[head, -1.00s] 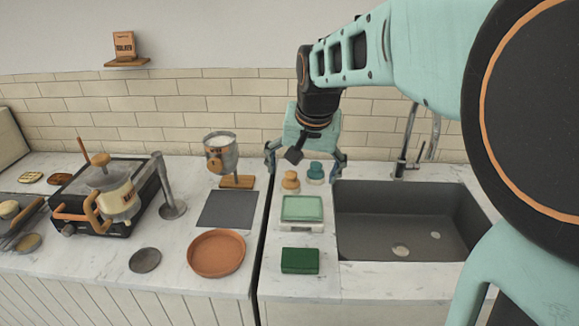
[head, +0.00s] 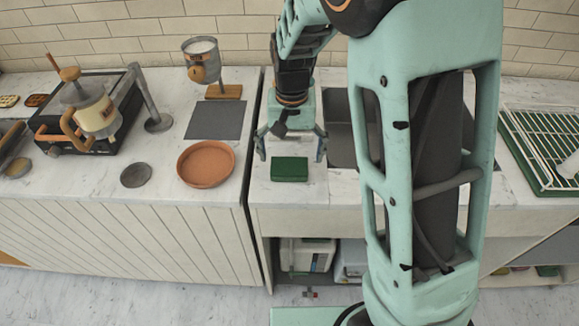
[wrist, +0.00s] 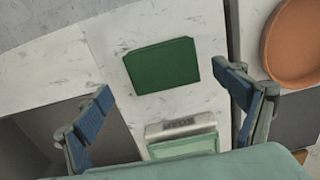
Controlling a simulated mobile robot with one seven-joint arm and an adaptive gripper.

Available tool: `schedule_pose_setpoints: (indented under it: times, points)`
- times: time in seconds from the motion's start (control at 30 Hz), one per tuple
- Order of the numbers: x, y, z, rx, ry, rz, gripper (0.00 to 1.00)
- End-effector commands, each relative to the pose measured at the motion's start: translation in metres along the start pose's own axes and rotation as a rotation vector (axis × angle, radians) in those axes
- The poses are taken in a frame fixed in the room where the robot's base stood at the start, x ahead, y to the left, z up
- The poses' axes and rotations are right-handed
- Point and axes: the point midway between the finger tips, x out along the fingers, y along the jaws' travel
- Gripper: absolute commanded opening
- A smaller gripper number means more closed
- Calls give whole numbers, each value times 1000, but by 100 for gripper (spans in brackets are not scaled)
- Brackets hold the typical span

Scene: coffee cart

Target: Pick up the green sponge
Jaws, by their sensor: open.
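The green sponge (head: 289,169) is a dark green block lying flat on the white marble counter near its front edge. It also shows in the wrist view (wrist: 162,65), beyond and between the fingertips. My gripper (head: 291,152) is open and empty, its fingers spread to the left and right of the sponge's far side in the head view. In the wrist view my gripper's two blue-padded fingers (wrist: 165,98) are wide apart, with nothing between them touching the sponge. Whether the fingertips are above the sponge's height cannot be told.
A terracotta dish (head: 206,163) lies to the left. A wire rack (head: 553,140) stands far right.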

Motion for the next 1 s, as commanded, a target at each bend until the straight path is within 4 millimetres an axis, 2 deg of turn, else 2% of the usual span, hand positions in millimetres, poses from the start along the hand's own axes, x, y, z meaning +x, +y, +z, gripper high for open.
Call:
schedule_pose_setpoints:
  times: [0.23,0.57,0.9,1.0]
  points:
    - [36,-4,2,-1,-4,2,89]
    - [41,-4,2,0,-1,0,88]
    - [41,-4,2,-1,-1,0,52]
    - [41,-4,2,-1,-1,0,52]
